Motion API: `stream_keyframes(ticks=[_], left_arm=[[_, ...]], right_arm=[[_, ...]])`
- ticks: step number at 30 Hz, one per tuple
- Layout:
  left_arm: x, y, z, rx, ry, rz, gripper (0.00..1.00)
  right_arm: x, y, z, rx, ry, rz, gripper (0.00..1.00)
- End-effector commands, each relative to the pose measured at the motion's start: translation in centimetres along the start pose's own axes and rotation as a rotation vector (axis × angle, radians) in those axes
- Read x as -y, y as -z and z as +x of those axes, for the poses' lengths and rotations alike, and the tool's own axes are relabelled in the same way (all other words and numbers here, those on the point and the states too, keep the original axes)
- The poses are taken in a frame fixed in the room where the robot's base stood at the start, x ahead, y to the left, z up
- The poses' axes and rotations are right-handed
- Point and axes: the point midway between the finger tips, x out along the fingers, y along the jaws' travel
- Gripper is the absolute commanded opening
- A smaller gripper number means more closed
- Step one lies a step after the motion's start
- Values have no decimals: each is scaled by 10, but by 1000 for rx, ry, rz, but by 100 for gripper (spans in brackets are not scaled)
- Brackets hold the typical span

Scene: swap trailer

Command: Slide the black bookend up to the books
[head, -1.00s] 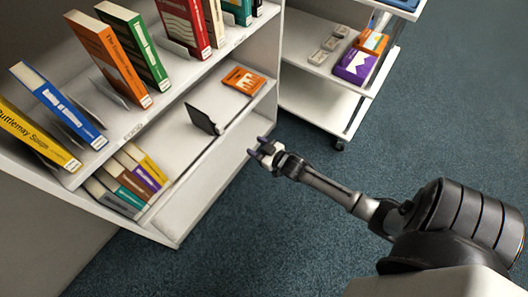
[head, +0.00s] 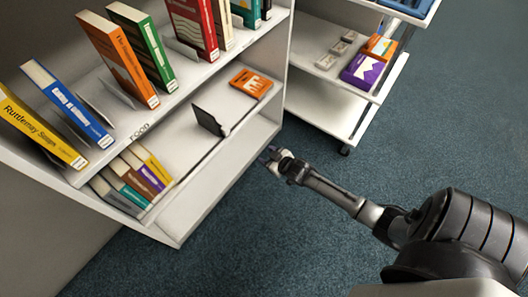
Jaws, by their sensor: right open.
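The black bookend (head: 208,121) stands upright on the middle shelf of the white bookcase. A row of several books (head: 137,176) leans at the left end of that same shelf, with bare shelf between it and the bookend. My right gripper (head: 268,157) is open and empty, in front of the bookcase and to the lower right of the bookend, apart from it. My left gripper is not in view.
An orange book (head: 250,82) lies flat on the same shelf, right of the bookend. The upper shelf (head: 150,110) holds upright books and thin dividers. A white cart (head: 372,97) with boxes stands at the back right. Open carpet lies below.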

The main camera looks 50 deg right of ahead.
Motion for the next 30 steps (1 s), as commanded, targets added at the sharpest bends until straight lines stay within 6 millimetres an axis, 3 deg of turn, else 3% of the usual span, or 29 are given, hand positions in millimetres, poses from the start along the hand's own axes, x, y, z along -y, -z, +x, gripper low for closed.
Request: stream_keyframes(ticks=[6, 10, 12, 14, 16, 19, 21, 24, 30], left_arm=[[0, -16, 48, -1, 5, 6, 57], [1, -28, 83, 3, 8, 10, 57], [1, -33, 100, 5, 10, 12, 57], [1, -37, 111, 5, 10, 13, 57], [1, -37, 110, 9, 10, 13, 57], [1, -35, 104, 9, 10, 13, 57], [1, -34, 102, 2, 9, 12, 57], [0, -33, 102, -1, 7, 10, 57], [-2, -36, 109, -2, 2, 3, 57]], right_arm=[[6, -51, 18, 9, -6, 2, 53], [4, -58, 26, -45, -15, 29, 53], [5, -47, 26, -104, -6, 78, 53], [5, -22, 20, -188, 15, 135, 53], [5, 22, 3, -295, 48, 186, 53], [8, 64, -17, -400, 88, 218, 53], [11, 77, -24, -442, 106, 222, 53], [11, 79, -23, -460, 100, 189, 53], [12, 85, -7, -465, 91, 160, 53]])
